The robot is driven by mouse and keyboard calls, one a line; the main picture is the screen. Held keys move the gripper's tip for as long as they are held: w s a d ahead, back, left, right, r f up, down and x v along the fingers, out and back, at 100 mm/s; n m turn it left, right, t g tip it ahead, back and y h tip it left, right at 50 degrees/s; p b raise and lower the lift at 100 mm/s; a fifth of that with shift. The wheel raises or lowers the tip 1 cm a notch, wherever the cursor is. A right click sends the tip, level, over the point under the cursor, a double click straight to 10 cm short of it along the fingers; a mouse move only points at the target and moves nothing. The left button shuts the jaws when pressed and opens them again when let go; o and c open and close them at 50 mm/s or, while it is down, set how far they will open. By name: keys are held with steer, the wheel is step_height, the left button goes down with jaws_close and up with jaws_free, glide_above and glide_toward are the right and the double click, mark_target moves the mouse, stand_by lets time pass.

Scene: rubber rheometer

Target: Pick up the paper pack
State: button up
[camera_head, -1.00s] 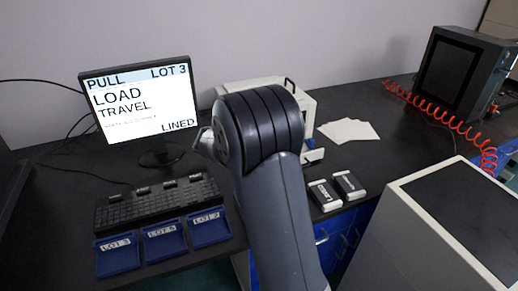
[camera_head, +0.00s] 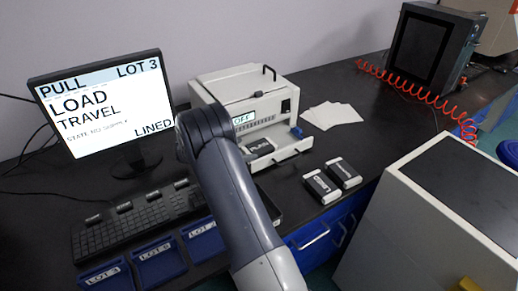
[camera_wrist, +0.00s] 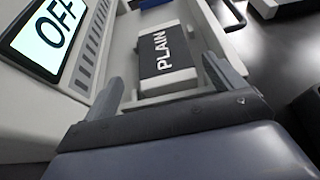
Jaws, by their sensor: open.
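A dark pack with white ends, labelled PLAIN (camera_wrist: 165,50), lies in the pulled-out tray of the white machine. It also shows in the head view (camera_head: 261,147), partly beside my arm. In the wrist view my gripper (camera_wrist: 162,68) is open and empty, its two fingers spread to either side of the pack's near end. I cannot tell whether the fingers touch the pack. The head view does not show my gripper, which my arm hides. Two similar dark and white packs, a left one (camera_head: 321,187) and a right one (camera_head: 343,173), lie on the black bench.
The white machine (camera_head: 244,88) has a display reading OFF (camera_wrist: 47,32). The monitor (camera_head: 104,105) reads PULL, LOT 3, LOAD TRAVEL, LINED. Blue lot trays (camera_head: 158,262) and a keyboard (camera_head: 130,222) are at left. Loose white sheets (camera_head: 332,115) lie behind the packs. A red coiled hose (camera_head: 415,92) is at right.

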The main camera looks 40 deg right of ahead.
mark_target(257, 148)
steer(key=x, duration=0.3)
steer(key=p+x, duration=0.1)
steer(key=x, duration=0.1)
steer(key=shift+s+d+r, duration=0.15)
steer(key=shift+s+d, duration=0.1)
steer(key=c, duration=1.1)
steer(key=shift+r, duration=0.15)
steer(key=shift+c, duration=0.2)
step_height(257, 148, up, 18)
steer(key=shift+b, duration=0.4)
